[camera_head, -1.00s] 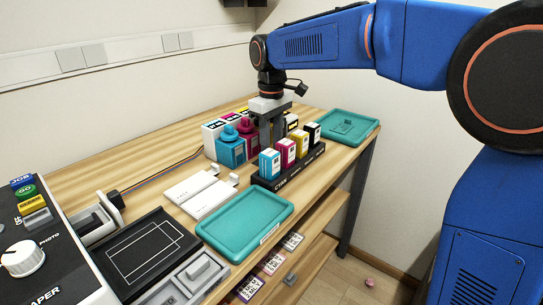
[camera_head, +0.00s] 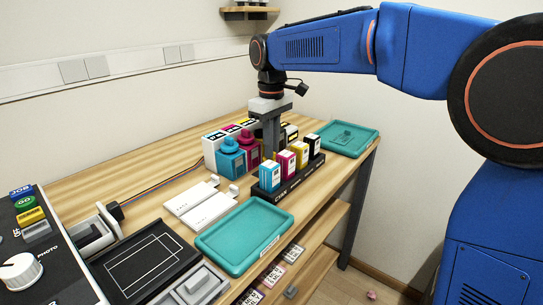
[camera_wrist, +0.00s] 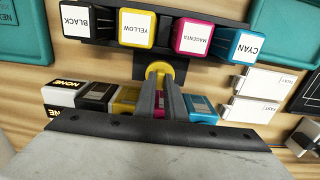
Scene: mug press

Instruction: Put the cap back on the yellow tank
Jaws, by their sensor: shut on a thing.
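My gripper (camera_wrist: 161,82) is shut on a yellow cap (camera_wrist: 159,69) at its fingertips, pointing down between the tank row and the cartridge rack. The yellow tank (camera_wrist: 126,101) stands in the row just left of the fingers in the wrist view. The cap looks apart from it, in front of the row and nearer the magenta tank (camera_wrist: 161,108), which the fingers partly cover. Cap height is hard to judge. In the head view, my gripper (camera_head: 269,137) stands behind the rack; it hides the cap and most of the yellow tank.
A black rack (camera_head: 288,179) holds black, yellow, magenta and cyan cartridges close to the fingers. A black tank (camera_wrist: 97,98) and cyan tank (camera_wrist: 202,108) flank the row. Teal trays (camera_head: 245,235) (camera_head: 348,139) and white plates (camera_head: 207,210) lie nearby. Coloured-label boxes stand behind.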

